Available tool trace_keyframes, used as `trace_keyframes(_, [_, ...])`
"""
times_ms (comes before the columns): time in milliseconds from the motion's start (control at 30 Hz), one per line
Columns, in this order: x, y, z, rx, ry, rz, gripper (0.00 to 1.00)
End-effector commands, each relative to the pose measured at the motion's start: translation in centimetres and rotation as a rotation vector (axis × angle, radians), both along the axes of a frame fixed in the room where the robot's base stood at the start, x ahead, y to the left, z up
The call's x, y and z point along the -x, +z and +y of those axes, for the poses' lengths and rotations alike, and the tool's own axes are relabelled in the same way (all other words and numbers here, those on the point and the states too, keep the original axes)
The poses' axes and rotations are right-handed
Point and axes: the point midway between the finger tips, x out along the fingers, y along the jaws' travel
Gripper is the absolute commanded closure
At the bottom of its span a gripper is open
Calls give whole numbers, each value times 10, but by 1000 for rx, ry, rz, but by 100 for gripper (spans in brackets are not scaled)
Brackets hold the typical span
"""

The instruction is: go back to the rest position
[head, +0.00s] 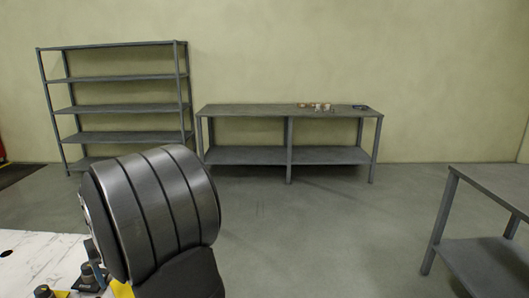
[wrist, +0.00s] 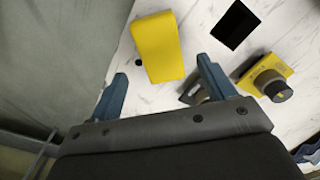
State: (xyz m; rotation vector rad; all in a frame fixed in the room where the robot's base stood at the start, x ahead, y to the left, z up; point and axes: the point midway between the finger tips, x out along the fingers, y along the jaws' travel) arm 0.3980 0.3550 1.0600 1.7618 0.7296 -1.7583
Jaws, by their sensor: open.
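My gripper (wrist: 162,70) is open in the wrist view, with its two blue-grey fingers spread wide apart. Nothing is held between them. A yellow block (wrist: 158,45) shows beyond the fingertips, over the white marbled tabletop (wrist: 205,20), with clear gaps to both fingers. A yellow piece with a dark round knob (wrist: 270,78) lies to the right of the right finger. A small grey part is partly hidden behind that finger. In the head view my gripper is not visible.
A black square opening or patch (wrist: 235,25) is on the tabletop. The tabletop corner (head: 35,255) shows at lower left in the head view. A grey shelf rack (head: 115,107), a long bench (head: 250,110) with small items, and a table (head: 495,185) stand apart. The floor between is clear.

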Motion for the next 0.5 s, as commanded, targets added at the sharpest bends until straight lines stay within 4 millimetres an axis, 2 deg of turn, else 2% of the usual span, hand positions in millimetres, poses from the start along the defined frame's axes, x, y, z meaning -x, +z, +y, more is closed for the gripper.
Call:
trace_keyframes(33, [-1,12,1,-4,0,-4,24])
trace_keyframes(267, [0,58,0,-3,0,-3,24])
trace_keyframes(500, [1,10,-1,4,0,4,24])
